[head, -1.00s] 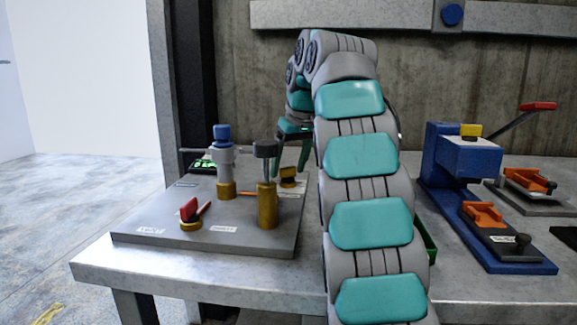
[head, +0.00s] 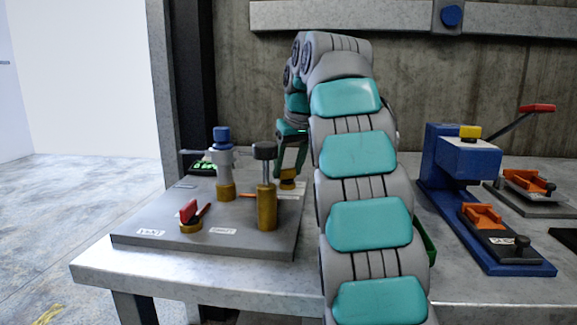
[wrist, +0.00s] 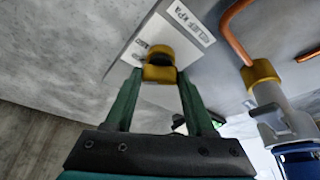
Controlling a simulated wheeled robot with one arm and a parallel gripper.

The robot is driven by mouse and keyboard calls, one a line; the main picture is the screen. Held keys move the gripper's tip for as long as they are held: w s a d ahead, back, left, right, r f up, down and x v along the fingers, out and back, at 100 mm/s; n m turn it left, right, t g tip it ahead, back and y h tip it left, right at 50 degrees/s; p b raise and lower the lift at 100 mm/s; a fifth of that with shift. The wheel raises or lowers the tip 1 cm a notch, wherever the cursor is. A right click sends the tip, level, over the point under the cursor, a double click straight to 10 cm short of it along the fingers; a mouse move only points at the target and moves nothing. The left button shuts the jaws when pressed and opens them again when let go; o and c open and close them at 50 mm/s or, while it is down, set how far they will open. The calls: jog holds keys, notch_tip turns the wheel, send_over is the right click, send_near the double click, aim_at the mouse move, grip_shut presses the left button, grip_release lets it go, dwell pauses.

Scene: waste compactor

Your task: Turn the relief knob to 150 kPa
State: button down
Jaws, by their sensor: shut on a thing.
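The relief knob (head: 288,178) is a small yellow and black knob near the right edge of the grey panel (head: 150,240). In the wrist view the knob (wrist: 159,72) sits on a pale plate (wrist: 138,46) whose partly readable label ends in "LIEF KPA". My gripper (head: 290,172) reaches down on the knob from above. In the wrist view my gripper (wrist: 160,75) has its green fingers on either side of the knob, shut on it. The scale marks are blurred and partly hidden, so I cannot read the setting.
A yellow post with a dark cap (head: 266,190) stands just left of my gripper. A grey valve with a blue top (head: 222,160) and a red-handled lever (head: 189,212) are also on the panel. A blue press (head: 465,165) and orange clamps (head: 484,214) stand to the right.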

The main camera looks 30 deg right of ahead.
jog(key=m+h+p, duration=0.1)
jog(key=m, duration=0.2)
jog(key=shift+a, duration=0.15)
jog(key=shift+m+g+h, duration=0.4)
jog(key=shift+m+h, duration=0.3)
jog(key=shift+m, duration=1.4)
jog(key=shift+c, duration=1.2)
grip_release()
